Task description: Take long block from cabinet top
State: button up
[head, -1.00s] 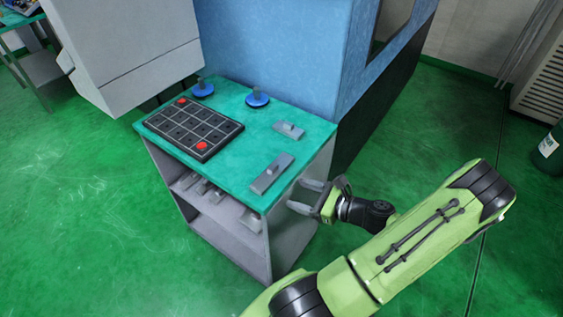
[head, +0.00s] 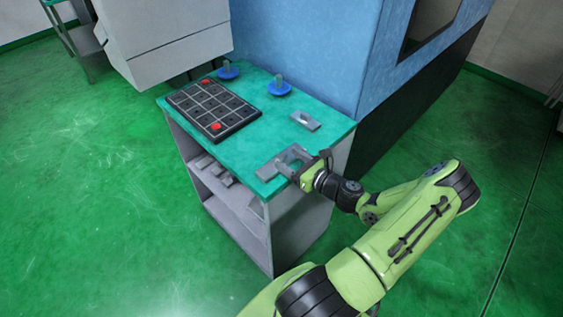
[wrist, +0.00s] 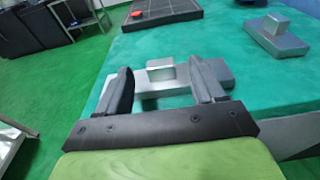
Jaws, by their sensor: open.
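The long block (head: 267,172) is a grey bar with a raised knob, lying on the green cabinet top (head: 237,135) near its front right corner. In the wrist view the long block (wrist: 160,90) lies across the view just beyond my fingers, its knob (wrist: 161,72) between them in line of sight. My gripper (head: 287,158) is open, its fingers over the right part of the block; they hide part of it in the head view. In the wrist view my gripper (wrist: 166,86) has one finger on each side of the knob. I cannot tell whether the fingers touch the block.
A shorter grey block (head: 305,120) with a knob lies farther back; it also shows in the wrist view (wrist: 274,36). A black gridded tray (head: 213,109) with red pieces and two blue-based holders (head: 279,86) stand behind. A blue machine (head: 300,45) borders the cabinet.

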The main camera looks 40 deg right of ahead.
jog(key=shift+w+f, duration=0.25)
jog(key=shift+w, duration=0.75)
jog(key=shift+r, duration=0.1)
grip_shut()
